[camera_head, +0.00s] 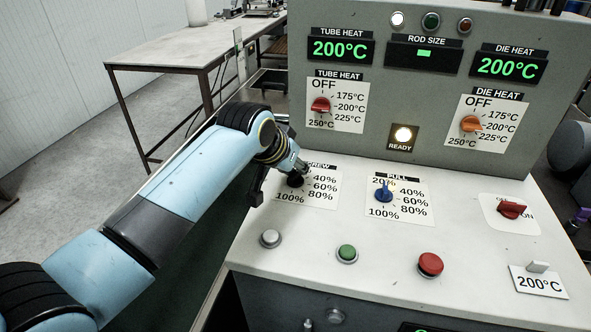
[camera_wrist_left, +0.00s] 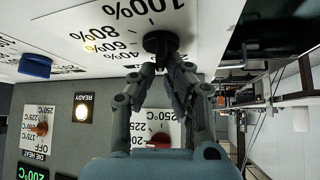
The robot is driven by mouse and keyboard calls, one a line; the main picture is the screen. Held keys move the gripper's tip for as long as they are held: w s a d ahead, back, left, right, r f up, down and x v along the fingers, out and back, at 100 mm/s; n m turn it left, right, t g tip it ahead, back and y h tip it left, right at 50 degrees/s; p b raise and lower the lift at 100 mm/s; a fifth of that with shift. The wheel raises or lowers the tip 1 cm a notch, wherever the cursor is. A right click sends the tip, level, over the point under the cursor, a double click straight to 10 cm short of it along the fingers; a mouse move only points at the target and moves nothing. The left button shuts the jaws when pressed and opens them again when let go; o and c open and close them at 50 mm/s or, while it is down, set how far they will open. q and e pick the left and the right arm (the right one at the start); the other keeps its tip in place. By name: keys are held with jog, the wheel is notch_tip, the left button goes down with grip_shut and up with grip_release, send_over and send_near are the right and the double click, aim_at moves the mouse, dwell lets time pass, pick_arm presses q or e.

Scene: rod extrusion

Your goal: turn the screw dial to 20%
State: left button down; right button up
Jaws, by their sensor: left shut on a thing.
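The black screw dial (camera_head: 295,181) sits on its white scale plate (camera_head: 318,194) on the sloping panel. In the head view my left arm and gripper hide most of the dial and part of its label; 40%, 60%, 80% and 100% show. My left gripper (camera_head: 298,172) is at the dial. In the left wrist view, which is upside down, the gripper (camera_wrist_left: 162,68) is shut on the screw dial (camera_wrist_left: 160,42). I cannot tell where the dial points. My right gripper is in neither view.
The blue pull dial (camera_head: 384,193) is right of the screw dial. White (camera_head: 270,238), green (camera_head: 347,253) and red (camera_head: 430,264) buttons line the front. The red tube heat knob (camera_head: 320,105) and orange die heat knob (camera_head: 471,123) are on the upright panel. The ready lamp (camera_head: 403,136) is lit.

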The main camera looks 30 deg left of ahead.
pick_arm(q)
jog(key=shift+f, duration=0.1)
dwell(0.3)
jog(key=shift+n+y+p, duration=0.3)
jog(key=shift+n+p, duration=0.2)
jog(key=shift+p, duration=0.1)
jog(key=shift+n+y+p, duration=0.3)
jog(key=shift+n+y, duration=0.1)
jog(key=shift+n, duration=0.2)
jog(key=c, duration=1.8)
grip_release()
jog(key=shift+c, duration=0.2)
jog(key=o, duration=0.6)
jog(key=shift+c, duration=0.2)
